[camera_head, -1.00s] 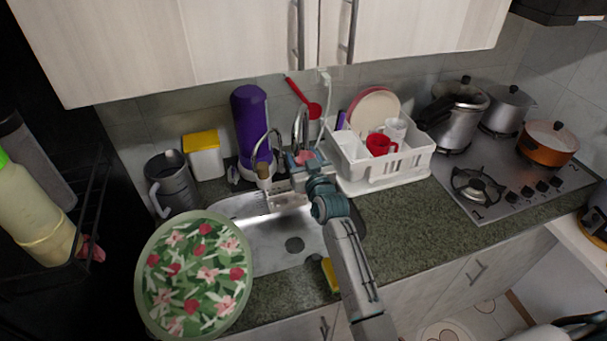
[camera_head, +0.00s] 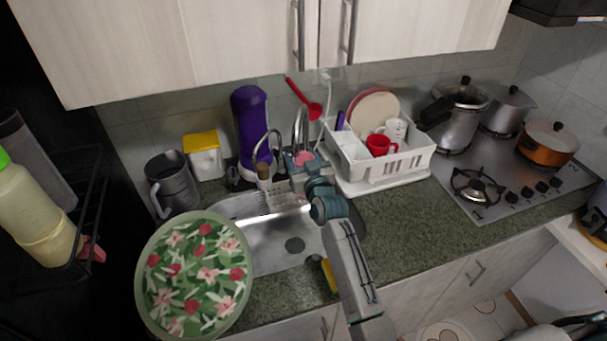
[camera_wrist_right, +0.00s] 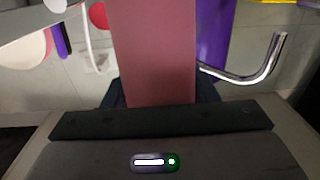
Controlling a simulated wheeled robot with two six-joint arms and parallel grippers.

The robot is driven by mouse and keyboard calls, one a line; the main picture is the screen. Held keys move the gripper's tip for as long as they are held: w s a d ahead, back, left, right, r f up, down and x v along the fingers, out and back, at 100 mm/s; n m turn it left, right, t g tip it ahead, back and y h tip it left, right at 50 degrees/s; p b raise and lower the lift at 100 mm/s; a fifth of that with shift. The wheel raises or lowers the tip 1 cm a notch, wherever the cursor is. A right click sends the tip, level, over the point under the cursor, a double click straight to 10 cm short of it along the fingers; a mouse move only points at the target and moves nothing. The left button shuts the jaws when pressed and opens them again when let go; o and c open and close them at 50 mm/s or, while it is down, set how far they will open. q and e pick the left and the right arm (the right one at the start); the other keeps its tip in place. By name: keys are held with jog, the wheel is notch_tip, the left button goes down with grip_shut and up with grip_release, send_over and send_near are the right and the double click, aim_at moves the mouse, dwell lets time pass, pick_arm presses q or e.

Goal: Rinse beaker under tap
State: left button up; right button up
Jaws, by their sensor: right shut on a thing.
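My right gripper (camera_head: 298,163) is above the back of the sink, beside the chrome tap (camera_head: 300,125). It is shut on a pinkish-red thing (camera_head: 305,157), mostly hidden by the gripper. In the right wrist view this thing (camera_wrist_right: 158,50) fills the middle as a flat reddish slab. I cannot tell whether it is the beaker. A second curved chrome spout (camera_head: 267,138) stands just left of the gripper; a chrome pipe (camera_wrist_right: 262,72) also shows in the wrist view. The metal sink (camera_head: 272,240) lies below, with a dark drain. My left gripper is not in view.
A floral round tray (camera_head: 195,275) covers the sink's left front. A grey jug (camera_head: 175,187), yellow-lidded box (camera_head: 204,158) and purple bottle (camera_head: 252,125) stand left. A white dish rack (camera_head: 372,168) stands close right. The counter (camera_head: 400,220) before the rack is clear.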

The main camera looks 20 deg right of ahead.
jog(key=s+d+p, duration=0.1)
jog(key=s+d, duration=0.2)
jog(key=s, duration=0.4)
jog(key=shift+s+d+p, duration=0.15)
jog(key=shift+d+p, duration=0.1)
jog(key=shift+p, duration=0.15)
dwell(0.3)
dwell(1.1)
jog(key=s+d+r+p, duration=0.2)
jog(key=s+r, duration=0.2)
jog(key=shift+s, duration=0.25)
dwell(0.6)
